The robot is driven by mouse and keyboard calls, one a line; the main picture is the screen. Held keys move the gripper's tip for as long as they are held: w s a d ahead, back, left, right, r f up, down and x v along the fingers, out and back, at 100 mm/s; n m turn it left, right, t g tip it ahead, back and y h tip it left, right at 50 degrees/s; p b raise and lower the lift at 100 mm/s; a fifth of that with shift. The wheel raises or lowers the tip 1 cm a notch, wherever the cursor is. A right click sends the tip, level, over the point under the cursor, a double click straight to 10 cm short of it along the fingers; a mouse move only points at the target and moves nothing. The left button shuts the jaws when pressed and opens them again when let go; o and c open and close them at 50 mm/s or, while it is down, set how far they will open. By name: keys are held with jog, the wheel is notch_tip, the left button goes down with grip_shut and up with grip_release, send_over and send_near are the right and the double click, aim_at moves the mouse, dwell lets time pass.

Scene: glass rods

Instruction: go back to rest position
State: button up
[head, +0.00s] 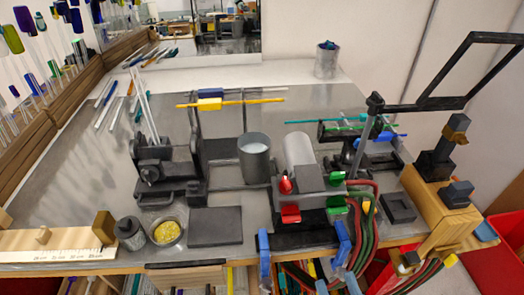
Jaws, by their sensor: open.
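My gripper is not in view. Several glass rods lie on the metal bench (90,190). A yellow rod (262,100) and a blue rod (262,90) rest across a dark stand in the middle. A teal rod (305,121) and a green rod (382,124) rest across a second dark holder on the right. Clear rods (145,108) stand upright in a dark holder (152,160) on the left. More clear rods (105,105) lie at the back left.
A grey cup (254,160), a torch-like device (308,185) with red and green knobs, and a bowl of yellow grains (166,233) stand midbench. Hoses (368,230) hang over the front edge. A dark frame (440,103) rises at right. Bare metal shows at left.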

jog(key=w+a+r+m+t+h+b, duration=0.1)
jog(key=w+a+r+m+t+h, duration=0.15)
jog(key=w+r, duration=0.55)
jog(key=w+a+r+m+t+h+b, duration=0.1)
jog(key=w+a+r+m+h, duration=0.25)
jog(key=w+r, duration=0.45)
jog(key=s+a+r+n+t+y+b, duration=0.1)
jog(key=s+a+r+n, duration=0.1)
jog(key=r, duration=1)
jog(key=s+a+r+n+t+y+b, duration=0.1)
jog(key=s+a+r, duration=0.4)
jog(key=r, duration=0.8)
jog(key=shift+s+n+t, duration=0.4)
jog(key=shift+s+t, duration=0.05)
jog(key=shift+t, duration=0.3)
